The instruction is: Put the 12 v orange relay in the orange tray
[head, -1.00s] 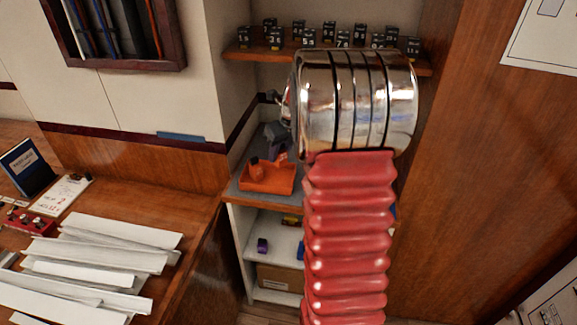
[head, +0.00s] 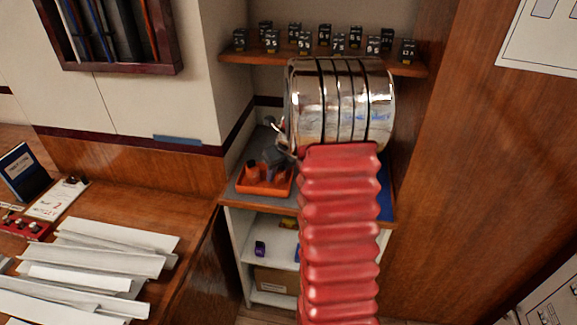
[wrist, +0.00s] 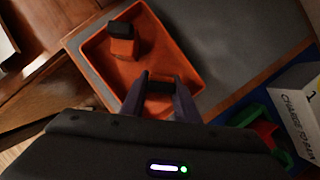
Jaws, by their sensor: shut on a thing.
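The orange tray (head: 262,190) sits on the grey shelf top, left of my arm; it also fills the upper middle of the wrist view (wrist: 190,52). An orange relay with a black top (wrist: 122,42) stands inside it near the far left corner, and it shows in the head view (head: 251,170). My gripper (wrist: 160,82) is over the tray's near part, shut on a second orange relay with a dark top (wrist: 159,104). Its lower part is mostly hidden by the fingers, and I cannot tell whether it touches the tray floor. No voltage label is readable on either relay.
Several black numbered relays (head: 322,40) line the upper shelf. White strips (head: 95,262) cover the left bench. A lower shelf holds a purple block (head: 260,248).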

